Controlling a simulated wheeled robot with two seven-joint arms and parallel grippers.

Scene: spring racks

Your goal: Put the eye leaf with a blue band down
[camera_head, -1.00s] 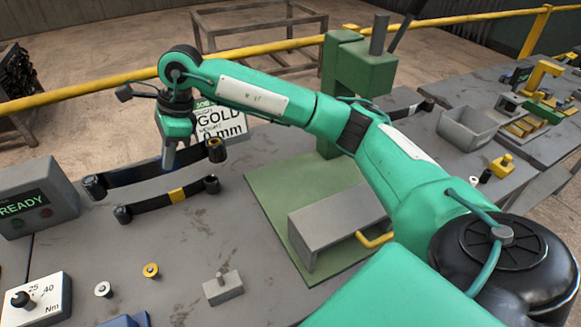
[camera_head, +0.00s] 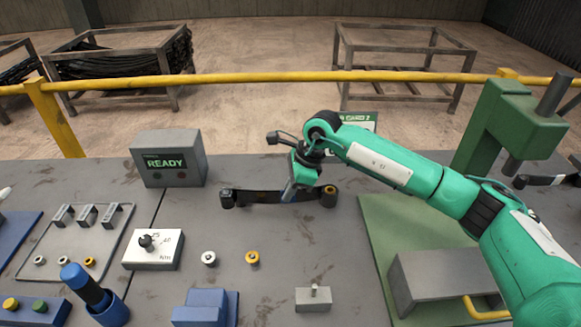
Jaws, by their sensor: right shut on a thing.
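A dark curved leaf (camera_head: 262,196) with a rolled eye at each end shows on or just above the grey bench, right of the READY box. The fingers cover part of the leaf, and I cannot make out a blue band. I see one leaf outline, and cannot tell whether a second leaf lies under or behind it. My left gripper is not in view.
The READY box (camera_head: 168,160) stands left of the leaf. A torque dial (camera_head: 153,250), a silver bush (camera_head: 209,258) and a gold bush (camera_head: 252,257) sit nearer. A green press (camera_head: 490,130) stands right. A sign (camera_head: 358,121) is partly behind my arm. Bare bench lies before the leaf.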

